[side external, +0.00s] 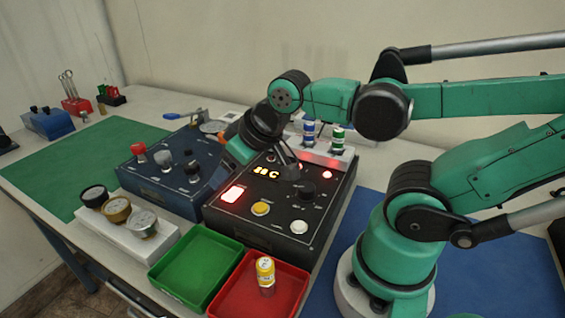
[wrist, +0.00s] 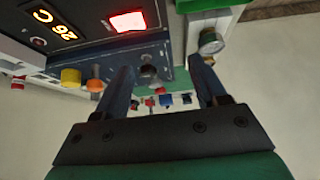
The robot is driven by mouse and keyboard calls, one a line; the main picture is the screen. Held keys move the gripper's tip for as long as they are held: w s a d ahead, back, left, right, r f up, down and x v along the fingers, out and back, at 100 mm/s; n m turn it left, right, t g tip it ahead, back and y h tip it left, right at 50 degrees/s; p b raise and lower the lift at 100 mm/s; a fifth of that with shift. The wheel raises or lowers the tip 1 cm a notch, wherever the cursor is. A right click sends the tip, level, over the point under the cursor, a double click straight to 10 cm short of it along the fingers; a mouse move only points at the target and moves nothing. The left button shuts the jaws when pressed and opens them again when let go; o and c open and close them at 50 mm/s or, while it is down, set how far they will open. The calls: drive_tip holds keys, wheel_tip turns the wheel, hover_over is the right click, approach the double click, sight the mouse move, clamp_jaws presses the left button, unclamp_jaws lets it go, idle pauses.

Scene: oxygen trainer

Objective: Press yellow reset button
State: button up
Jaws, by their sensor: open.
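The yellow button (side external: 260,208) is a round cap on the front part of the black control panel (side external: 247,225), between a lit red rectangle (side external: 232,194) and a white button (side external: 299,227). My gripper (side external: 283,155) is above the rear of this panel, apart from the yellow button. In the wrist view my gripper (wrist: 163,82) has its two fingers spread, with nothing held between them. A yellow round piece (wrist: 70,77) shows there left of the fingers, beside an orange one (wrist: 95,85); I cannot tell surely which is the button.
A blue panel with knobs (side external: 170,170) stands left of the black panel. Gauges on a white block (side external: 130,228), a green tray (side external: 195,262) and a red tray (side external: 240,300) with a yellow-capped bottle (side external: 265,272) are in front. The green mat (side external: 80,165) has bare room.

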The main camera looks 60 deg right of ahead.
clamp_jaws()
idle(1.5)
